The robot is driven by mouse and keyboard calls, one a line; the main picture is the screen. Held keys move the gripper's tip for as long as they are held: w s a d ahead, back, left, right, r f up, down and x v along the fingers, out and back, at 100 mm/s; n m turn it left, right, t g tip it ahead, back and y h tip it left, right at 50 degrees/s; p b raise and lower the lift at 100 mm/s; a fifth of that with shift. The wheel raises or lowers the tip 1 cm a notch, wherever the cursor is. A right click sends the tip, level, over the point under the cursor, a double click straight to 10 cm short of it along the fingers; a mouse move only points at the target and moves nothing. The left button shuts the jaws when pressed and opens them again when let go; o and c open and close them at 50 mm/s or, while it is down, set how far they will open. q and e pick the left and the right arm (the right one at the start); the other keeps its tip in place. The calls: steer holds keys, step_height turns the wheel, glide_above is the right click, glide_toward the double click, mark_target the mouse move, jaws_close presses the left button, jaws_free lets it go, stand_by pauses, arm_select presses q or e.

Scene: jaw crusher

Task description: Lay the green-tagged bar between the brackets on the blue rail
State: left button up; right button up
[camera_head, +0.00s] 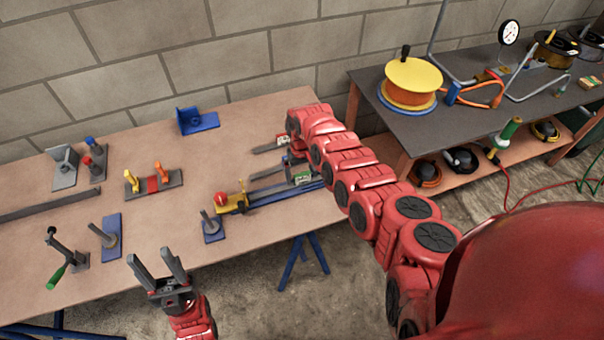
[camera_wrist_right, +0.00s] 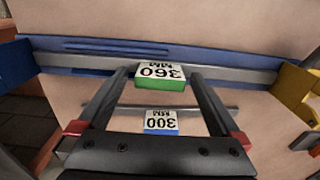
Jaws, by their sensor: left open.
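The green-tagged bar (camera_wrist_right: 226,75), marked 360 MM, is grey and lies lengthwise along the blue rail (camera_wrist_right: 110,47) in the right wrist view. A blue bracket (camera_wrist_right: 12,63) is at its left end and a yellow bracket (camera_wrist_right: 294,90) at its right end. I cannot tell whether the bar rests on the rail or is just above it. My right gripper (camera_wrist_right: 161,78) has one finger on each side of the green tag (camera_wrist_right: 160,82); whether they press on it is unclear. My left gripper (camera_head: 159,257) is open and empty before the table's front edge.
A blue-tagged bar (camera_wrist_right: 160,120), marked 300 MM, lies beside the rail. A red-tagged bar (camera_head: 268,147) lies farther back. Several clamps and stands, including a blue stand (camera_head: 111,238), occupy the left of the table (camera_head: 150,215). A dark bench (camera_head: 425,125) stands at right.

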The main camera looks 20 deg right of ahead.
steer(key=shift+r, duration=0.55)
step_height(320, 180, up, 10)
steer(key=b, duration=0.2)
step_height(320, 180, up, 5)
glide_above(302, 173)
steer(key=shift+r+p, duration=0.3)
steer(key=shift+r, duration=0.35)
